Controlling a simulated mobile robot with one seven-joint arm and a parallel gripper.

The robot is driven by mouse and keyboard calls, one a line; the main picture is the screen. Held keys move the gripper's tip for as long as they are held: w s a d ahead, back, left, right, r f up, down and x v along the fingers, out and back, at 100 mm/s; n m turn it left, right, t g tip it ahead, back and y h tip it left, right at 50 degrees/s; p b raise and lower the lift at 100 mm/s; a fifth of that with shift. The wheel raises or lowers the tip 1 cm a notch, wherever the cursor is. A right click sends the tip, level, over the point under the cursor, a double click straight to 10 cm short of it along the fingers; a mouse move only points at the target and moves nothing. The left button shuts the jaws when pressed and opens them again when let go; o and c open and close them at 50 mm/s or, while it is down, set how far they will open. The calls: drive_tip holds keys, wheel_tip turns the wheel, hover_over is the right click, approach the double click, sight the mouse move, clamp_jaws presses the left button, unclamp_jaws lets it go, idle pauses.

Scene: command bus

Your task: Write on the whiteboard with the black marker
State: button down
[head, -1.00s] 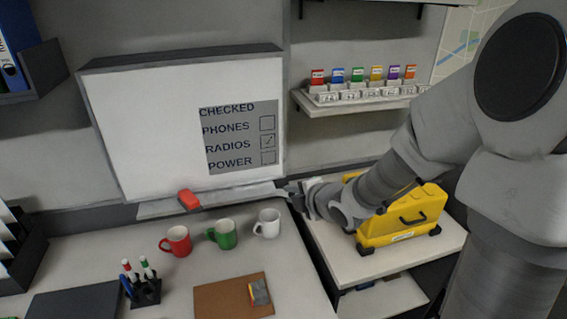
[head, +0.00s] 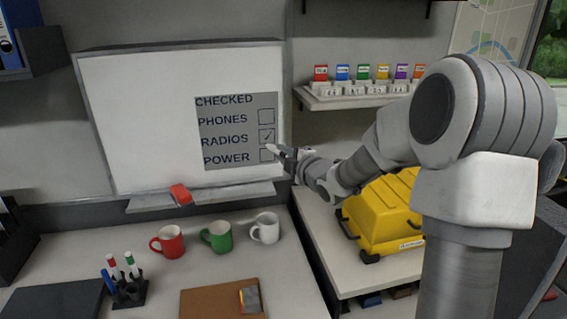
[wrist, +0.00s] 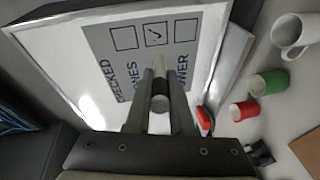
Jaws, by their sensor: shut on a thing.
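The whiteboard (head: 145,130) hangs on the wall at left, with a grey checklist panel (head: 215,128) on it. The panel reads CHECKED, PHONES, RADIOS, POWER; the RADIOS box (head: 266,137) has a tick, the PHONES box (head: 265,117) is blank. The POWER box (head: 265,155) is partly covered by my gripper (head: 279,153) in the head view and looks blank in the wrist view (wrist: 186,31). My gripper is shut on a slim marker (wrist: 159,97), pale with a dark band, pointing toward the board. Whether its tip touches the board I cannot tell.
A red eraser (head: 181,194) lies on the board's tray (head: 228,196). Red (head: 167,243), green (head: 217,237) and white (head: 265,229) mugs stand below. A pen holder (head: 127,292) is at front left; a yellow case (head: 381,215) sits right, beneath my arm.

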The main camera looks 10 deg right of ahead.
drive_tip(key=w+p, duration=0.2)
drive_tip(key=w, duration=0.3)
drive_tip(key=shift+w, duration=0.2)
drive_tip(key=shift+w+b, duration=0.15)
drive_tip(key=shift+b, duration=0.15)
idle(0.6)
drive_tip(key=shift+w, duration=0.4)
idle(1.2)
drive_tip(key=shift+d+f+b, duration=0.45)
drive_tip(key=shift+f+b, duration=0.2)
drive_tip(key=shift+b, duration=0.65)
drive_tip(key=shift+d+r, duration=0.4)
drive_tip(key=shift+r, duration=0.2)
drive_tip(key=shift+d+r, duration=0.4)
drive_tip(key=shift+r, duration=0.2)
idle(1.4)
drive_tip(key=shift+s, duration=0.1)
drive_tip(key=s+b, duration=0.2)
drive_tip(key=s, duration=0.4)
drive_tip(key=shift+s, duration=0.15)
idle(0.5)
